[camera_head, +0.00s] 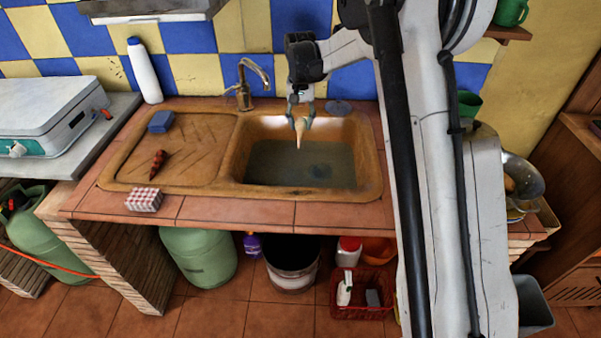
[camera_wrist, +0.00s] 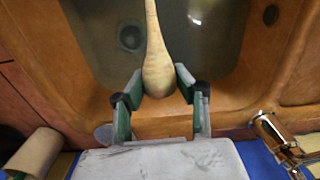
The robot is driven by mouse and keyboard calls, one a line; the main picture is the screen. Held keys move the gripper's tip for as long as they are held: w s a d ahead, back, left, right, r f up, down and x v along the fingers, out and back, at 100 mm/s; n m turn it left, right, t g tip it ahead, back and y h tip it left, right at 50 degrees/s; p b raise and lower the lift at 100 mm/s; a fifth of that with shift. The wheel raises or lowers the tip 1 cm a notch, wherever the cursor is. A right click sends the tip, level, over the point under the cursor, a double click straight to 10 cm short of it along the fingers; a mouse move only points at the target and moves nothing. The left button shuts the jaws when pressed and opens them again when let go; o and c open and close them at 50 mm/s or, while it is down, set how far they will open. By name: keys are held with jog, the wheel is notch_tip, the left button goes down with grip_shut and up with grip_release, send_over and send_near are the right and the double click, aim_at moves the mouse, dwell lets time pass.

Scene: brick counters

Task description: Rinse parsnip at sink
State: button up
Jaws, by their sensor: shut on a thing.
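The parsnip (camera_head: 299,135) is pale, with its thick end up and its thin tip pointing down in the head view. My gripper (camera_head: 300,112) is shut on its thick end and holds it over the sink basin. In the wrist view the parsnip (camera_wrist: 158,68) sits between the two fingers of my gripper (camera_wrist: 157,88). The sink (camera_head: 232,155) is orange-brown with greyish water in its basin. The metal faucet (camera_head: 243,90) stands behind the basin, left of the parsnip in the head view; it also shows at the lower right of the wrist view (camera_wrist: 275,135). I see no water stream.
A dark reddish object (camera_head: 158,164) lies on the drainboard (camera_head: 195,150), with a blue sponge (camera_head: 160,122) behind it. A white bottle (camera_head: 145,72) stands at the back left. A checked box (camera_head: 144,199) sits at the counter's front edge. A stove (camera_head: 45,115) is at left.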

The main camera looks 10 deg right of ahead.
dwell(0.3)
jog(key=shift+r+p, duration=0.85)
jog(key=shift+r, duration=1.2)
jog(key=shift+f, duration=0.1)
